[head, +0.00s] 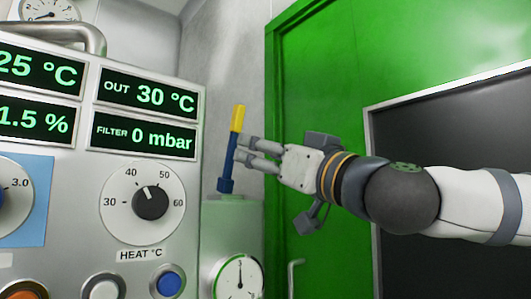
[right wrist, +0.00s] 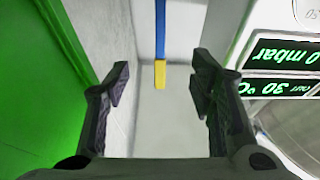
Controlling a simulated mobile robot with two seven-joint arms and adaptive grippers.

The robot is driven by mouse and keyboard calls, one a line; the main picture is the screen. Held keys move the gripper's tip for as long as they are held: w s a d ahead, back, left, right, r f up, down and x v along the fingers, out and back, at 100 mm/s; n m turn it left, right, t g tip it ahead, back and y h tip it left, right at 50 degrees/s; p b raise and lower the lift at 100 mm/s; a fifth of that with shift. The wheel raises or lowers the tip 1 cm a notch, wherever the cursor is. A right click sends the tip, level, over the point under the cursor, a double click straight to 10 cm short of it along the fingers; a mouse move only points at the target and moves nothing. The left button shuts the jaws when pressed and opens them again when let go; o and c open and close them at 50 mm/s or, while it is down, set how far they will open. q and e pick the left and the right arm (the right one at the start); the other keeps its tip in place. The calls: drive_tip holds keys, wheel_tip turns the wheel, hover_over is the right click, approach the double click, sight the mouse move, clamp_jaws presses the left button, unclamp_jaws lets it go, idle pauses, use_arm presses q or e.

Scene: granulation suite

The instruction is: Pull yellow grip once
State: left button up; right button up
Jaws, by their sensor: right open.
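The yellow grip (head: 237,118) tops an upright blue lever (head: 226,171) that leans slightly right and rises from a grey-green housing beside the control panel. My right gripper (head: 243,150) comes in from the right, its fingertips at the lever just below the yellow grip. In the right wrist view, my right gripper (right wrist: 160,95) is open with its two dark fingers apart. The yellow grip (right wrist: 160,75) shows between and beyond them, with the blue lever (right wrist: 160,25) running up from it. I cannot tell whether the fingers touch the lever. My left gripper is not in view.
The control panel (head: 190,225) with displays, a heat dial (head: 150,202) and buttons stands at the left. A round gauge (head: 239,279) is low on the lever's housing (head: 232,230). A green door (head: 320,85) and dark panel (head: 450,115) lie behind my right arm.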

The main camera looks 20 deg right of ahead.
drive_tip(key=v, duration=0.9)
drive_tip(key=shift+f, duration=0.1)
drive_tip(key=w+a+f+m+g+h, duration=0.1)
drive_tip(key=w+a+f+g, duration=0.15)
drive_tip(key=f, duration=0.85)
drive_tip(key=w+a+f+g, duration=0.2)
drive_tip(key=a+f+g, duration=0.1)
drive_tip(key=f, duration=0.9)
drive_tip(key=w+a+f+m+g+h, duration=0.1)
drive_tip(key=w+a+f+g, duration=0.15)
drive_tip(key=f, duration=0.85)
drive_tip(key=s+f+g+h, duration=0.1)
drive_tip(key=s+f+g, duration=0.3)
drive_tip(key=f, duration=0.6)
drive_tip(key=s+f+g+h, duration=0.1)
drive_tip(key=s+f+g, duration=0.1)
drive_tip(key=s+f, duration=0.5)
drive_tip(key=s+d+f+m+g+h, duration=0.1)
drive_tip(key=s+d+f+g, duration=0.3)
drive_tip(key=s+f, duration=0.5)
drive_tip(key=s+d+f+m+g+h, duration=0.1)
drive_tip(key=s+d+f+g, duration=0.3)
drive_tip(key=s, duration=1.2)
drive_tip(key=d+f+h, duration=0.1)
drive_tip(key=d+f, duration=0.2)
drive_tip(key=f, duration=0.3)
drive_tip(key=shift+h, duration=0.3)
